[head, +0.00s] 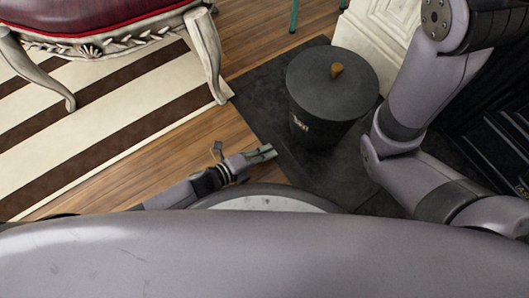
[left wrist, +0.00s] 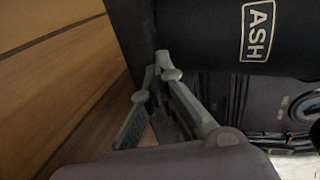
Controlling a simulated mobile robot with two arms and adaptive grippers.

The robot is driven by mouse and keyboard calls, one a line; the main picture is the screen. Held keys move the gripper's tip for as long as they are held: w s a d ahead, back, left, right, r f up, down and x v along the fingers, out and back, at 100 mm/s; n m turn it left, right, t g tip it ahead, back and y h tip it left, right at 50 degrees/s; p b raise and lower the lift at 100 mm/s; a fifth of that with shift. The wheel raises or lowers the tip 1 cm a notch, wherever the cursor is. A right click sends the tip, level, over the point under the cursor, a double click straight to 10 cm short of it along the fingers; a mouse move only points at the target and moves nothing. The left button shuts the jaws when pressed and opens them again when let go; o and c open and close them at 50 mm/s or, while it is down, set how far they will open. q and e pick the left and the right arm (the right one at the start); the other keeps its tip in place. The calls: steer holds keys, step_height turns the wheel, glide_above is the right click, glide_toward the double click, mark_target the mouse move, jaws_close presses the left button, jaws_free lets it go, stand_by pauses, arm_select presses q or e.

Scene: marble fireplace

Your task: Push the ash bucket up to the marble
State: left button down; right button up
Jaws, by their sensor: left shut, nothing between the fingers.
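The ash bucket (head: 331,92) is a dark grey round bucket with a lid and a small wooden knob. It stands upright on the dark hearth slab, close to the white marble (head: 368,38) behind it. Whether bucket and marble touch, I cannot tell. My left gripper (head: 268,152) is shut and empty, low to the left of the bucket's near side, with a gap between them. In the left wrist view the bucket (left wrist: 220,38) shows its "ASH" label beyond the shut fingertips (left wrist: 162,58). My right gripper is not in view.
The dark hearth slab (head: 262,98) meets a wooden floor. A red upholstered chair (head: 75,15) with carved pale legs stands on a striped rug (head: 110,105) at upper left. A black ornate fireplace part (head: 490,130) is at right, behind my right arm. Wooden floor left of the slab is clear.

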mark_target(289, 143)
arm_select(q)
steer(key=shift+w+d+b, duration=0.25)
steer(key=shift+w+d, duration=0.65)
steer(key=shift+d, duration=0.3)
steer(key=shift+w+d+b, duration=0.3)
steer(key=shift+w+d, duration=0.55)
steer(key=shift+d, duration=0.4)
steer(key=shift+w+d+b, duration=0.25)
steer(key=shift+w+d, duration=0.65)
steer(key=shift+d, duration=0.3)
steer(key=shift+w+d+r+b, duration=0.1)
steer(key=shift+w+d+b, duration=0.1)
steer(key=shift+w+d, duration=0.4)
steer(key=shift+w+d+r+b, duration=0.1)
steer(key=shift+w+d+b, duration=0.2)
steer(key=shift+d, duration=0.45)
steer(key=shift+w+d+b, duration=0.15)
steer(key=shift+w+d, duration=0.4)
steer(key=shift+d, duration=0.15)
steer(key=shift+d, duration=0.1)
